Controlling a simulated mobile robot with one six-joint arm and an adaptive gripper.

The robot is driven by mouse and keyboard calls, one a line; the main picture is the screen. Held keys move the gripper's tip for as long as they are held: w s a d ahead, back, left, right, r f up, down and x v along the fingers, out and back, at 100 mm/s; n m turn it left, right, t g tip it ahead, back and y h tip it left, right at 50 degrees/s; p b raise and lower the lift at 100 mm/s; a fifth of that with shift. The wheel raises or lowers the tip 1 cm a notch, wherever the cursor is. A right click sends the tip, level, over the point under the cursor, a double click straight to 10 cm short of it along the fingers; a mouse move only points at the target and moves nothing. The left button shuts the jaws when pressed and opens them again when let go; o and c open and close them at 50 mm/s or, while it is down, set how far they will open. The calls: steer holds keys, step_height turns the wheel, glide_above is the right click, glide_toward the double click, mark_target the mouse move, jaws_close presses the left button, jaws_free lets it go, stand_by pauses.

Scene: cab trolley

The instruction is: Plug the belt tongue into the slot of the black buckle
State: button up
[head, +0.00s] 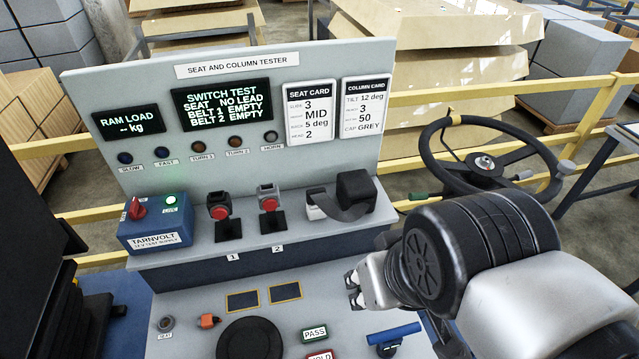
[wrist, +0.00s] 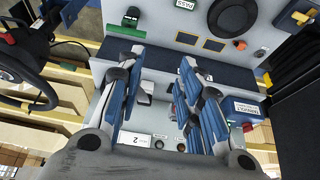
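The black buckle (head: 220,207), with a red button, stands upright on a black foot above label 1 on the bench ledge. A second, greyer buckle (head: 269,197), also with a red button, stands above label 2. The silver belt tongue (head: 318,206) lies on the ledge at the right, with its dark strap (head: 346,207) running to a black block. My gripper (head: 355,290) is in front of and below the ledge, apart from the tongue. In the wrist view my gripper (wrist: 162,62) has its fingers spread with nothing held between them. Its fingers partly hide the buckles there.
A panel (head: 160,90) with displays reading both belts EMPTY rises behind the ledge. A blue TARNVOLT box (head: 155,228) stands left of the buckles. A steering wheel (head: 490,165) is at the right. A blue handle (head: 394,333) and PASS label (head: 314,334) are on the lower front.

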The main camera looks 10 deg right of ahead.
steer(key=shift+o, duration=0.3)
steer(key=shift+s+a, duration=0.2)
steer(key=shift+s, duration=0.15)
steer(key=shift+o, duration=0.7)
steer(key=shift+w+r, duration=0.15)
steer(key=shift+r, duration=0.05)
steer(key=o, duration=0.5)
steer(key=w+r+n+p, duration=0.1)
steer(key=w, duration=0.2)
steer(key=w+r+n+p, duration=0.1)
steer(key=w+r, duration=0.1)
steer(key=w, duration=0.1)
steer(key=w+r+n+g+p, duration=0.1)
steer(key=w+r+n, duration=0.1)
steer(key=shift+w+d, duration=0.1)
steer(key=shift+w, duration=0.3)
steer(key=n+g+p, duration=0.4)
steer(key=n+p, duration=0.6)
steer(key=n, duration=0.4)
glide_above(316, 190)
step_height(316, 190, down, 12)
steer(key=shift+s+f, duration=0.1)
steer(key=shift+f, duration=0.5)
steer(key=shift+f+b, duration=0.2)
steer(key=shift+b, duration=0.15)
